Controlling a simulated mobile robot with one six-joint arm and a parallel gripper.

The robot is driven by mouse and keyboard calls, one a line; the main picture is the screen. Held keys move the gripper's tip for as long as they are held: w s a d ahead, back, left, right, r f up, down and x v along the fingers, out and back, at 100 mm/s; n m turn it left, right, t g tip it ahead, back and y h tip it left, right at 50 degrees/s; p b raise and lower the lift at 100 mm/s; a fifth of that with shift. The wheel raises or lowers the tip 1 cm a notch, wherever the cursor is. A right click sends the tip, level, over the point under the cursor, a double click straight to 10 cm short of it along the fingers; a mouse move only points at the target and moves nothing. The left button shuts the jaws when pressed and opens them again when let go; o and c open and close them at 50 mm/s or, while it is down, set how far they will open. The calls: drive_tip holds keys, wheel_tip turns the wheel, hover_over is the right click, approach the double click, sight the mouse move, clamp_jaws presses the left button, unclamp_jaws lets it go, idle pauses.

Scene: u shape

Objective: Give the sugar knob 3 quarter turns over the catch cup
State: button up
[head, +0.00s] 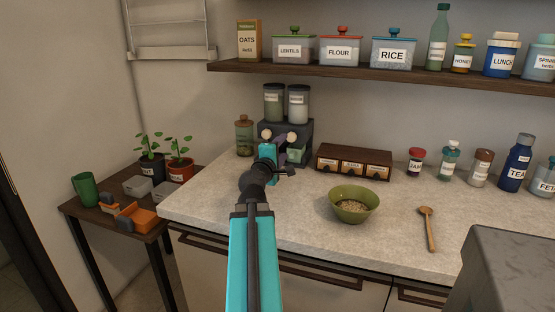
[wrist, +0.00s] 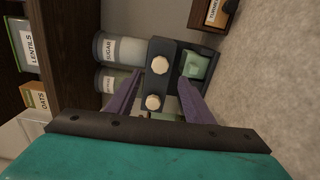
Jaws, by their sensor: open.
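A dark dispenser (head: 309,130) stands at the back of the counter with two canisters on top. The right canister (head: 298,101) reads SUGAR in the wrist view (wrist: 111,47). Its pale sugar knob (head: 292,138) is on the dispenser's front, the upper knob in the wrist view (wrist: 160,65). The green catch cup (wrist: 195,66) sits in the dispenser below that knob, partly hidden by my arm in the head view (head: 299,153). My gripper (wrist: 160,76) is open, its purple fingers apart on either side of the sugar knob's line of sight. Contact cannot be told.
The other knob (wrist: 153,102) is close beside. A bottle (head: 244,137) stands left of the dispenser, a drawer box (head: 354,163) to its right. A green bowl (head: 353,206) and wooden spoon (head: 429,228) lie forward. A loaded shelf (head: 390,74) hangs above.

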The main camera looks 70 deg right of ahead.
drive_tip(key=a+b, duration=0.2)
drive_tip(key=b, duration=0.2)
drive_tip(key=shift+a+f, duration=0.15)
drive_tip(key=b, duration=0.2)
drive_tip(key=shift+s+a+b, duration=0.1)
drive_tip(key=shift+a+b, duration=0.25)
drive_tip(key=shift+a, duration=0.05)
drive_tip(key=shift+a+b, duration=0.35)
drive_tip(key=shift+b, duration=0.55)
drive_tip(key=shift+a+b, duration=0.3)
drive_tip(key=shift+b, duration=0.3)
drive_tip(key=shift+a+r, duration=0.1)
drive_tip(key=shift+r, duration=0.1)
